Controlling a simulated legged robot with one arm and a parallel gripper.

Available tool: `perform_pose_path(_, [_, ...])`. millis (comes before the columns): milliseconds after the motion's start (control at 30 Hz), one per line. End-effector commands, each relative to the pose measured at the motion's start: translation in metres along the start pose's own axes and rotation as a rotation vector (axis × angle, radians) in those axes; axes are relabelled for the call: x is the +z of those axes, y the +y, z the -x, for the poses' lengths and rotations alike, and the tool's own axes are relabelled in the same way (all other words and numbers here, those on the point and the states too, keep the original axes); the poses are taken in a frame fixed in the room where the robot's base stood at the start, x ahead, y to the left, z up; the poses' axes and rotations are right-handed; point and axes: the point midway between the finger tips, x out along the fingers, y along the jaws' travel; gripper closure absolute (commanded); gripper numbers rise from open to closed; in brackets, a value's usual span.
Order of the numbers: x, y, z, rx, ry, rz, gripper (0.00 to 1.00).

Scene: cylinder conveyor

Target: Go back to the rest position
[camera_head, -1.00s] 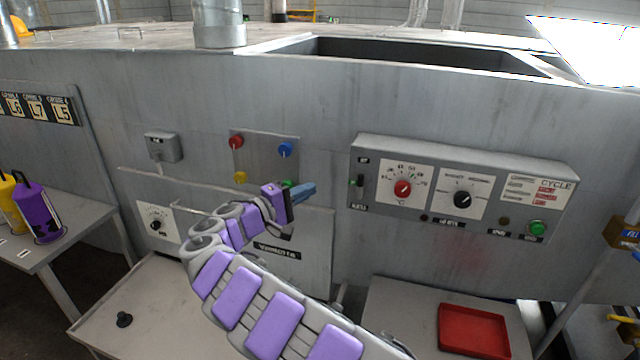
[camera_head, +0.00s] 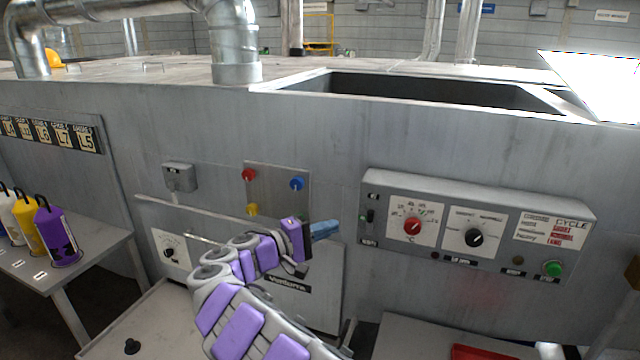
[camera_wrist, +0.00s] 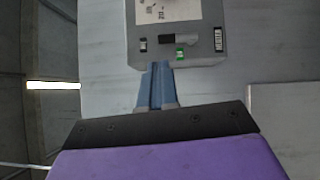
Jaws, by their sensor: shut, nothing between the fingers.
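My gripper (camera_head: 324,231) is in the middle of the body camera view, in front of the grey machine wall (camera_head: 340,150). Its blue fingers are together and hold nothing. The purple arm reaches up from the bottom edge and covers part of the lower wall panel. In the wrist view the shut blue fingers (camera_wrist: 158,88) point toward a grey panel (camera_wrist: 228,42) with a green button (camera_wrist: 180,53) on it. The fingers overlap the panel's lower edge in that view; whether they touch it I cannot tell.
A control box (camera_head: 480,225) with red and black knobs is on the wall at right. Colored buttons (camera_head: 249,174) sit on a plate behind my gripper. A side table (camera_head: 90,262) at left holds several cylinders (camera_head: 58,235). A red tray (camera_head: 470,352) shows at the bottom right.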

Motion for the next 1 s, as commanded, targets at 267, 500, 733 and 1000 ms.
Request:
perform_pose_path(267, [0.115,0.034,-0.086,-0.137,-0.273,0.015,1.00])
perform_pose_path(500, [0.237,0.031,-0.121,-0.363,-0.465,-0.035,1.00])
perform_pose_path(733, [0.342,-0.001,-0.114,-0.636,-0.588,-0.119,1.00])
perform_pose_path(1000, [0.422,-0.055,-0.051,-0.988,-0.637,-0.237,1.00])
